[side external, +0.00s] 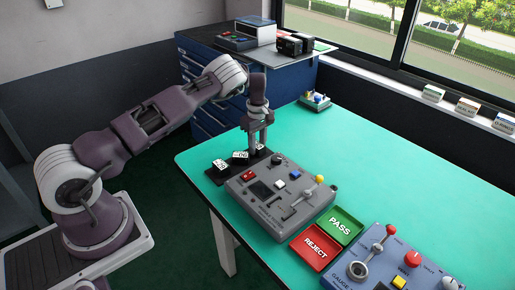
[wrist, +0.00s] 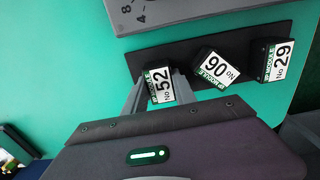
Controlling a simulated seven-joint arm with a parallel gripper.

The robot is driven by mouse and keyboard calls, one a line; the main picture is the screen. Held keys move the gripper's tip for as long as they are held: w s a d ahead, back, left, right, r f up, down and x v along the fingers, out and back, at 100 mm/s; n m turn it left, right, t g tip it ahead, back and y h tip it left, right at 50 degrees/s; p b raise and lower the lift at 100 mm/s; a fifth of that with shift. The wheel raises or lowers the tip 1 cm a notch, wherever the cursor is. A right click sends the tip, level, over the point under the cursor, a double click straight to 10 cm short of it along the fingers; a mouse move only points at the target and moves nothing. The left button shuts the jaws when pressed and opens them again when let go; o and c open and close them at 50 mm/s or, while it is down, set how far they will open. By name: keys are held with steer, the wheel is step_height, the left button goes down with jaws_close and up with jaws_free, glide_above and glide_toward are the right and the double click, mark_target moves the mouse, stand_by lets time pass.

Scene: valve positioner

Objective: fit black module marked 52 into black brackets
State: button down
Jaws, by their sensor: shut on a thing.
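The black module marked 52 (wrist: 160,86) shows in the wrist view with a white label and a green strip. My gripper (side external: 259,149) points down at the far end of the black tray (side external: 213,176) and is shut on this module. In the wrist view the fingers (wrist: 157,95) lie on either side of it, and it is over or on the tray. In the side view the module is mostly hidden between the fingers. I cannot make out the black brackets in either view.
Two other black modules, 06 (wrist: 217,68) and 29 (wrist: 273,60), sit on the tray beside module 52. A grey control box (side external: 270,200) stands close by. Green PASS (side external: 340,226) and red REJECT (side external: 315,247) trays and a blue gauge box (side external: 375,265) lie nearer.

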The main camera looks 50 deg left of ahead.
steer(key=shift+r, duration=0.15)
step_height(320, 180, up, 9)
steer(key=shift+f, duration=0.1)
steer(key=shift+d+r, duration=0.45)
steer(key=shift+d, duration=0.15)
steer(key=s+d, duration=0.4)
steer(key=d, duration=1)
glide_above(281, 209)
steer(key=shift+f, duration=2.8)
steer(key=shift+f, duration=0.6)
